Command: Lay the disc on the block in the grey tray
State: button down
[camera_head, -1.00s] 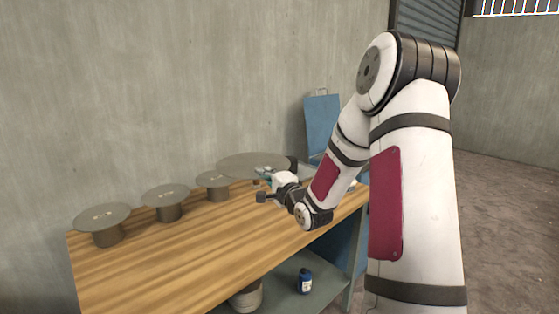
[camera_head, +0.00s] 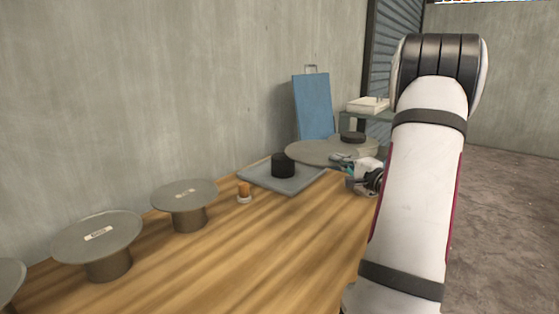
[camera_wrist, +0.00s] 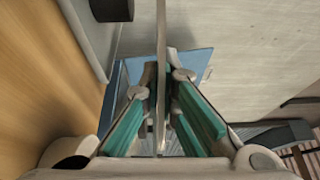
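The wide grey disc (camera_head: 308,151) is roughly level in the head view, right of and behind the block. My gripper (camera_head: 342,159) is at its near right edge. In the wrist view the disc shows edge-on as a thin strip (camera_wrist: 160,60) between the teal finger pads, and my gripper (camera_wrist: 160,95) is shut on it. The black round block (camera_head: 283,166) stands upright in the grey tray (camera_head: 262,183), apart from the disc. The wrist view shows part of the block (camera_wrist: 112,9) and tray (camera_wrist: 92,40) at upper left.
Several grey discs on round stands, including one (camera_head: 185,192) and another (camera_head: 98,236), line the table's left. A dark round item (camera_head: 352,137) shows at the disc's far edge, contact unclear. A blue board (camera_head: 311,105) stands behind.

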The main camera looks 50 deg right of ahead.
jog(key=w+f+b, duration=0.1)
jog(key=w+b, duration=0.1)
jog(key=w, duration=0.3)
jog(key=w+f+b, duration=0.2)
jog(key=w, duration=0.3)
jog(key=w+a+f+b, duration=0.1)
jog(key=w+f+b, duration=0.1)
jog(key=w, duration=0.3)
jog(key=shift+w, duration=0.35)
jog(key=shift+r, duration=0.1)
jog(key=c, duration=2.3)
grip_release()
jog(key=shift+f, duration=0.2)
jog(key=o, duration=0.5)
